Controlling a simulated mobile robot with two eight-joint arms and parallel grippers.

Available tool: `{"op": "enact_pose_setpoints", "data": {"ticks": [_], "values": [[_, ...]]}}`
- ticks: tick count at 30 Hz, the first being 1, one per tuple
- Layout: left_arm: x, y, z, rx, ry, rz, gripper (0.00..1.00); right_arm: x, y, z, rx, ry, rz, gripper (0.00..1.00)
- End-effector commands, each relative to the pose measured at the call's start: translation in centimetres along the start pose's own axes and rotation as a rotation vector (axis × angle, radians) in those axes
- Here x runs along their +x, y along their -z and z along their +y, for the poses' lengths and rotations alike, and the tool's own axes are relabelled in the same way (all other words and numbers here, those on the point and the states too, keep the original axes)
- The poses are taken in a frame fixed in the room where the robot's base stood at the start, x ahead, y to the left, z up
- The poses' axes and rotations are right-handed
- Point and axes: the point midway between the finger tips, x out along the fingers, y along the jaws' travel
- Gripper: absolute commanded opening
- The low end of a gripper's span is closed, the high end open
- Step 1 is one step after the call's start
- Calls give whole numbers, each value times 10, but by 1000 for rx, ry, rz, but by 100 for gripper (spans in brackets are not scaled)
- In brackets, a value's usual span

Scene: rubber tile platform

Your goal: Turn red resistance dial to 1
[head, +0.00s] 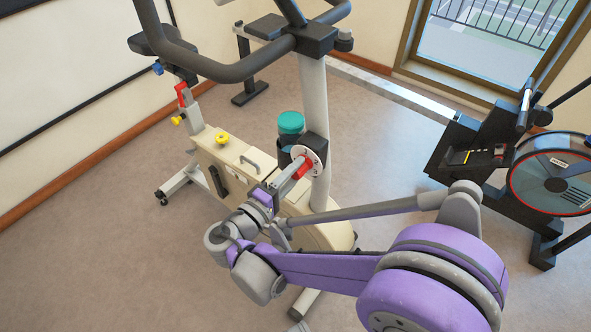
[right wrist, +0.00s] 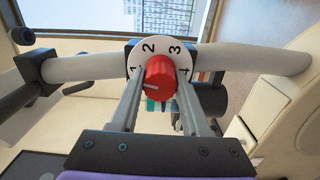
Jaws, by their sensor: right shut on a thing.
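The red resistance dial (right wrist: 160,78) sits on a round white plate marked 1 to 4, fixed to the bike's grey post. It also shows in the head view (head: 303,168), partly hidden by my gripper. My right gripper (right wrist: 159,84) has one finger on each side of the dial and is shut on it; it also shows in the head view (head: 297,173). A short pale mark on the knob's face lies at its lower left, on the side of the 1; I cannot tell if it lines up exactly. My left gripper is not in view.
The exercise bike has a cream body (head: 232,158), dark handlebars (head: 225,70) above the dial, and a teal-topped bottle (head: 290,123) beside the post. A rowing machine (head: 555,170) stands at the right. The floor (head: 90,255) at the left is clear.

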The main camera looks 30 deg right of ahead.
Motion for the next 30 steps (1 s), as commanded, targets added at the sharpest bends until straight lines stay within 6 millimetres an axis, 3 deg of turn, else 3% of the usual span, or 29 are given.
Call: {"op": "enact_pose_setpoints", "data": {"ticks": [12, 29, 30], "values": [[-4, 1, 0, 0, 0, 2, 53, 0, 0, 0, -199, 1, 0, 0], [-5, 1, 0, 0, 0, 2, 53, 0, 0, 0, -231, 1, 0, 0], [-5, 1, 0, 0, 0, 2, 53, 0, 0, 0, -231, 1, 0, 50]]}}
